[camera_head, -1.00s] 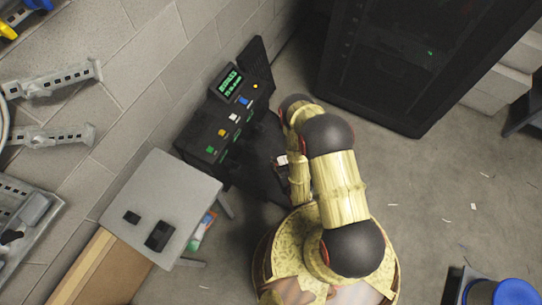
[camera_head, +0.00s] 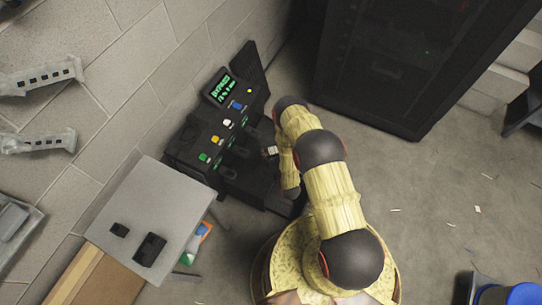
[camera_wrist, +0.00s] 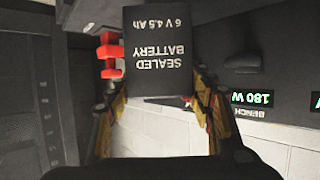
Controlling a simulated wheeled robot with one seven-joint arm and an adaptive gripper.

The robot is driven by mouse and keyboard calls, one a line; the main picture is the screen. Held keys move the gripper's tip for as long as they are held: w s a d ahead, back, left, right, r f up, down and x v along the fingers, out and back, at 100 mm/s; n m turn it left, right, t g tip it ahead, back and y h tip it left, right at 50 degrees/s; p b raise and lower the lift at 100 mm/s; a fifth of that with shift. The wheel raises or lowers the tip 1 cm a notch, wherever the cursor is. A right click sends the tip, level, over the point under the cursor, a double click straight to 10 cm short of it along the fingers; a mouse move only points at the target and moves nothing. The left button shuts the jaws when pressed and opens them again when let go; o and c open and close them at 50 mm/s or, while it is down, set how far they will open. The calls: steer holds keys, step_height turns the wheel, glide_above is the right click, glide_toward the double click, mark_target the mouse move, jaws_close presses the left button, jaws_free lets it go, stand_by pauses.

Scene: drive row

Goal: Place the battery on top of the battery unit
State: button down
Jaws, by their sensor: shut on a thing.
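The battery (camera_wrist: 162,45) is a black block lettered "SEALED BATTERY 6 V 4.5 Ah". It is held between the two fingers of my gripper (camera_wrist: 162,100) in the wrist view, its lettering upside down. The black unit with a green display and coloured buttons (camera_head: 212,128), apparently the battery unit, stands against the wall in the head view. My forearm reaches down beside its right side. My gripper is mostly hidden by the arm in the head view. A small pale patch shows beside the forearm; I cannot tell whether it is the battery. I see no contact between battery and unit.
A grey table (camera_head: 185,190) with two small dark blocks stands left of the unit. A tall black cabinet (camera_head: 400,65) stands at the back. A blue-topped bin (camera_head: 510,294) is at lower right. Red knobs (camera_wrist: 110,55) and a "180 W" display (camera_wrist: 252,98) show near the gripper.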

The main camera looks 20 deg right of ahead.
steer(key=shift+w+f, duration=0.2)
steer(key=shift+w, duration=0.1)
steer(key=shift+w+f+b, duration=0.2)
steer(key=shift+f+b, duration=0.65)
steer(key=shift+f, duration=0.8)
steer(key=shift+f, duration=0.1)
steer(key=c, duration=0.8)
jaws_free()
steer(key=shift+s, duration=0.1)
steer(key=shift+o, duration=0.2)
